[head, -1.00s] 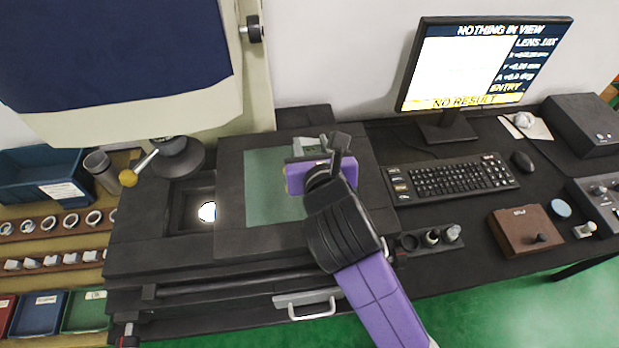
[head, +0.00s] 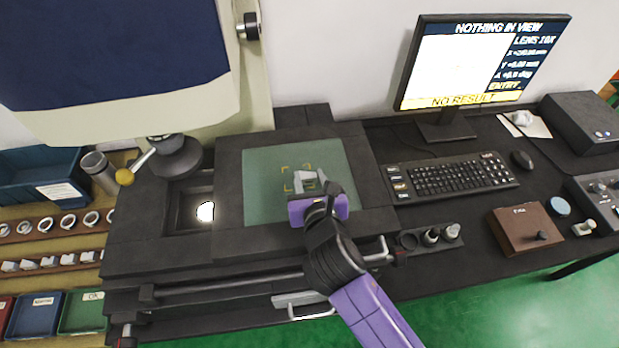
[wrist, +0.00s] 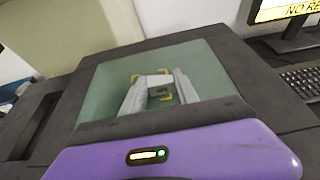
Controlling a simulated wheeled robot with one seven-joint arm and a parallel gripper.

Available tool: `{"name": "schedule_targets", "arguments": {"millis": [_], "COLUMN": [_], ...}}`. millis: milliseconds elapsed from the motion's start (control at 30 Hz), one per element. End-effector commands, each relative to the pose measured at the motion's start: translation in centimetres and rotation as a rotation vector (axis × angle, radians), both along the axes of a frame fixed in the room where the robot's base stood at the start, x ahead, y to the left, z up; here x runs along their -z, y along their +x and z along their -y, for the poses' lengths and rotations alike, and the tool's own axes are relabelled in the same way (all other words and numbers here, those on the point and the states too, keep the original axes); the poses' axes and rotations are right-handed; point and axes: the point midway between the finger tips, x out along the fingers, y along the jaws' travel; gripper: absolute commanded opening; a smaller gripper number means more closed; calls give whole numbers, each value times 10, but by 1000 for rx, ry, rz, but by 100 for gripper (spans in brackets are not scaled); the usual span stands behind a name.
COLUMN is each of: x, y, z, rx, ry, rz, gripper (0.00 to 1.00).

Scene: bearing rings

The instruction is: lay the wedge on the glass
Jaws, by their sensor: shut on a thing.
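The glass (head: 262,205) is a green-tinted pane set in the dark stage, with yellow corner marks near its middle; it also shows in the wrist view (wrist: 100,88). My gripper (head: 309,182) is over the front right part of the pane, beside the marks. In the wrist view its two pale grey fingers (wrist: 158,88) are shut on a small light grey piece, which I take as the wedge (wrist: 157,80). The wedge lies across between the fingertips, with yellow marks seen around it. I cannot tell whether it touches the glass. In the head view the fingers and hand mostly hide it.
A lit round opening (head: 205,211) is left of the glass. The keyboard (head: 455,177) and monitor (head: 480,65) are at right. A small holder (head: 432,240) sits right of the stage.

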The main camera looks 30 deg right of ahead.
Motion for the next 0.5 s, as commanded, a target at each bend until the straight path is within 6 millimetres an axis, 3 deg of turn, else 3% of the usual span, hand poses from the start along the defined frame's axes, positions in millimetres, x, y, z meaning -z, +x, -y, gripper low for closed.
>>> {"name": "schedule_targets", "arguments": {"millis": [200, 233, 300, 333, 500], "x": [2, 3, 2, 2, 2], "y": [0, 0, 0, 0, 0], "z": [0, 0, 0, 0, 0], "rx": [0, 0, 0, 0, 0], "ry": [0, 0, 0, 0, 0], "rz": [0, 0, 0, 0, 0], "gripper": [0, 40, 54, 58, 58]}}
